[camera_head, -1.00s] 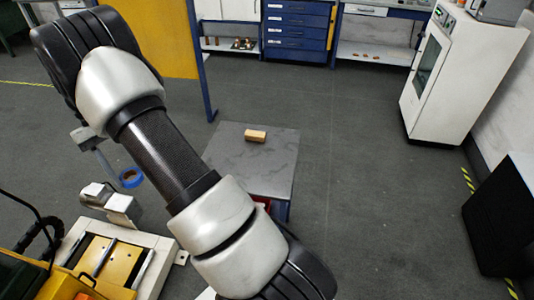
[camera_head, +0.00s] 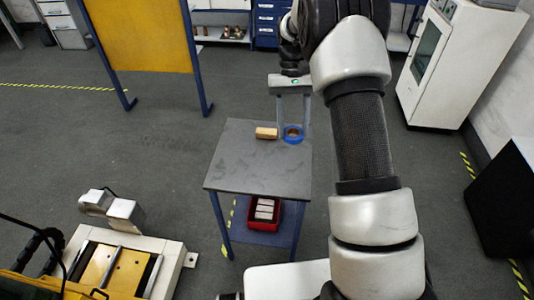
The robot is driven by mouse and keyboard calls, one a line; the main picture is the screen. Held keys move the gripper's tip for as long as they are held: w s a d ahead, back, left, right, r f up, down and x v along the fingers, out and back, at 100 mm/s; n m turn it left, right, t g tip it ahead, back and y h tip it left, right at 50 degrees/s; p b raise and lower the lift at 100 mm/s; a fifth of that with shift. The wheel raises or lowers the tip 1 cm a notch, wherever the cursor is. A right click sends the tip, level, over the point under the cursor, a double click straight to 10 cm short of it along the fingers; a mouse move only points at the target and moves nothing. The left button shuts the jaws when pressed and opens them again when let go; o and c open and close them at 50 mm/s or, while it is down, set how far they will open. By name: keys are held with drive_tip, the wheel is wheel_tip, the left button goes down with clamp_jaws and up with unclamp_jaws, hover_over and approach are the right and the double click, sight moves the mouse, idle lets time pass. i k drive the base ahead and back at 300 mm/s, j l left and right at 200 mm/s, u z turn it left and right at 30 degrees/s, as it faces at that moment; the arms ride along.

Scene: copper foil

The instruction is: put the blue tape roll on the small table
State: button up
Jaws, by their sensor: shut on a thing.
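The blue tape roll (camera_head: 293,139) is a small blue ring with a brownish inside. It shows at the back right part of the small table's top. The small table (camera_head: 245,175) has a grey top, blue legs and a lower shelf. My gripper (camera_head: 293,126) points down at the roll with a finger on either side, and it is shut on the roll. I cannot tell whether the roll touches the top or hangs just above it.
A red bin (camera_head: 264,213) with pale items stands on the lower shelf. A yellow panel (camera_head: 139,33) on blue posts stands behind left. The table's front half is bare.

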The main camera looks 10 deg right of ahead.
sight(285, 167)
drive_tip(key=i+j+z, duration=0.25)
drive_tip(key=j+z, duration=0.2)
drive_tip(key=j, duration=0.5)
drive_tip(key=i+j, duration=0.1)
drive_tip(key=j, duration=0.15)
